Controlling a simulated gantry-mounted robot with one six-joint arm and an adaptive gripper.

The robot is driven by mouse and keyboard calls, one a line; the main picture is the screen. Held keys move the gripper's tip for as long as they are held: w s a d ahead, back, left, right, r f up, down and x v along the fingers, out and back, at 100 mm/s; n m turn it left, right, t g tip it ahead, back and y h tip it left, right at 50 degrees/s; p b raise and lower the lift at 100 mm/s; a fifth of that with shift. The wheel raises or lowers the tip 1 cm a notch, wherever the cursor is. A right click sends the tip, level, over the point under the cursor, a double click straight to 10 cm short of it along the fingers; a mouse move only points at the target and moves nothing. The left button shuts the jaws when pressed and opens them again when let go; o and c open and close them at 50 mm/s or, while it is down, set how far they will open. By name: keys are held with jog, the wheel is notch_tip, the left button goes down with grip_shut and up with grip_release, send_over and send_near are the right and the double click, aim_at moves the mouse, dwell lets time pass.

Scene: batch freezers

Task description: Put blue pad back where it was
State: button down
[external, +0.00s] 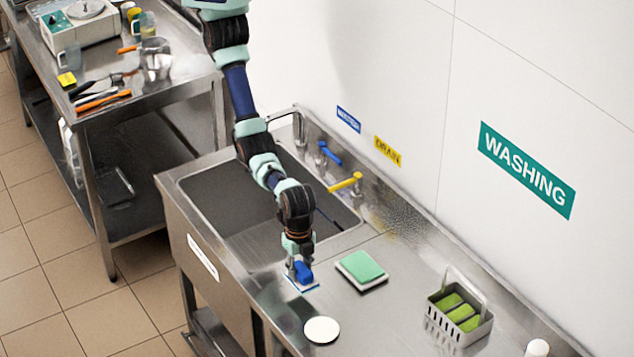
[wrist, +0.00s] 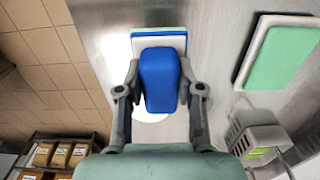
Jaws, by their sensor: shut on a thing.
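My gripper (wrist: 160,92) is shut on a blue block (wrist: 158,75), one finger on each side of it. In the external view, the blue block (external: 304,271) is under my gripper (external: 300,262), near the front edge of the steel counter, right of the sink. A flat blue-and-white piece (wrist: 158,38) shows at the block's far end; it also shows under the block in the external view (external: 308,288). I cannot tell whether the block is joined to this piece or only over it. My gripper hides part of both.
A green pad on a white base (external: 361,270) lies to the right. A white disc (external: 321,330) lies nearer the front. A grey basket (external: 459,315) with green pads stands further right. The sink (external: 240,205) is left; taps (external: 345,182) are behind it.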

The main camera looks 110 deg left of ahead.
aim_at(300, 281)
jog(key=shift+f+b, duration=0.35)
jog(key=shift+f, duration=1.95)
jog(key=shift+f, duration=0.15)
jog(key=c, duration=0.7)
grip_release()
notch_tip(300, 281, up, 12)
jog(key=p, duration=0.3)
jog(key=shift+r, duration=0.25)
jog(key=shift+f, duration=0.1)
